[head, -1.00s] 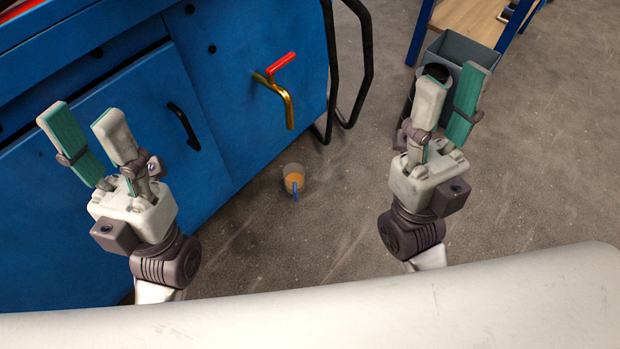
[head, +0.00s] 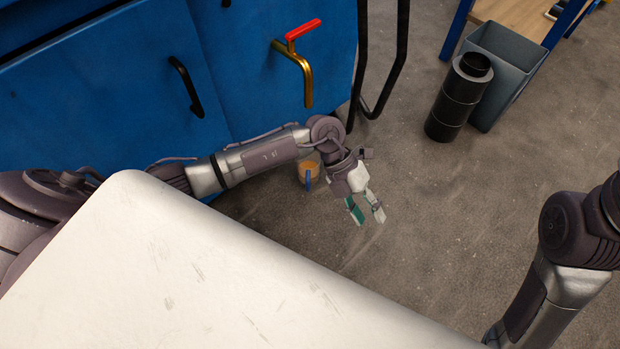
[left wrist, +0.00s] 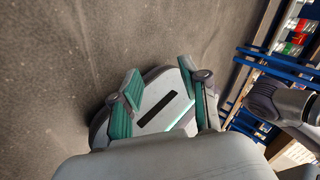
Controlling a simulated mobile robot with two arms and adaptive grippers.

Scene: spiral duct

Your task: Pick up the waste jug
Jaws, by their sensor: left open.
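The waste jug (head: 308,172) is a small clear jug with orange-brown contents and a blue handle. It stands on the floor in front of the blue cabinet, below the brass tap. My left gripper (head: 368,220) is open and empty, to the right of the jug and pointing downward in the head view. My left forearm and wrist pass close by the jug and partly cover it. The left gripper's open, teal-padded fingers (left wrist: 160,75) also show in the left wrist view, where I do not see the jug. My right arm shows at the right edge, its gripper out of view.
The brass tap (head: 307,75) with a red lever sticks out from the blue cabinet (head: 110,100). Black tubular handles (head: 398,70) stand beside it. A black cylinder (head: 452,105) and grey bin (head: 515,65) are at upper right. The floor between is clear.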

